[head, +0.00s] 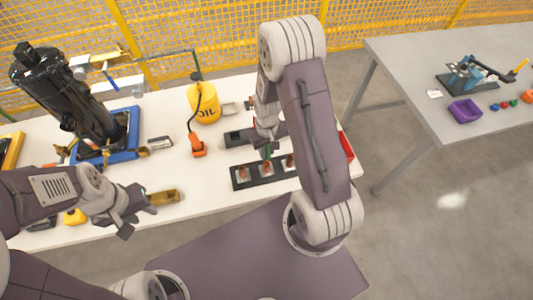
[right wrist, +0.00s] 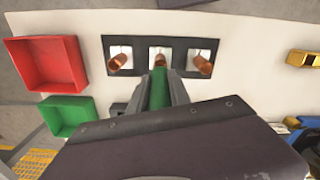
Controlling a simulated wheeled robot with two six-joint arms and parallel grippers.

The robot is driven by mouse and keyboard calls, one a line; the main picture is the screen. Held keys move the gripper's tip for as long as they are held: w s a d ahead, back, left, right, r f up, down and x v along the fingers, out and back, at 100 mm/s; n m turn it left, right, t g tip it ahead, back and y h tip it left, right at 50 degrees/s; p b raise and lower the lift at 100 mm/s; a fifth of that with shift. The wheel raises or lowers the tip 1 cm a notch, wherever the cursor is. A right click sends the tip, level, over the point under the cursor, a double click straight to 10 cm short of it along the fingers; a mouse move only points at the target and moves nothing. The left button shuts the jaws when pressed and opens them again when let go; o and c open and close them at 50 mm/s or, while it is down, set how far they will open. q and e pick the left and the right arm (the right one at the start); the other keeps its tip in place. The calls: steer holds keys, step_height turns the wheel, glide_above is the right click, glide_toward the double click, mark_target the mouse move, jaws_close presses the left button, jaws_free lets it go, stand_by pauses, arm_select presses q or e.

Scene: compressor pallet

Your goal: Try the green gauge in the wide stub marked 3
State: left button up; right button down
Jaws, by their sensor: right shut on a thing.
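A dark board (head: 240,184) on the white table holds three copper stubs, each on a pale plate. In the right wrist view the left stub (right wrist: 117,60), middle stub (right wrist: 160,58) and right stub (right wrist: 203,65) show; I cannot read their numbers or tell which is wide. My right gripper (right wrist: 160,82) is shut on the green gauge (right wrist: 157,92), whose tip points toward the middle stub. I cannot tell whether they touch. In the head view this gripper (head: 268,150) is by the board's far edge. My left gripper (head: 132,212) looks open and empty.
A brass-coloured piece (head: 164,197) lies just beyond the left gripper.

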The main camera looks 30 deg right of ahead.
steer(key=shift+r, duration=0.45)
step_height(320, 180, up, 4)
steer(key=p, duration=0.4)
steer(key=shift+r, duration=0.15)
steer(key=shift+d, duration=0.1)
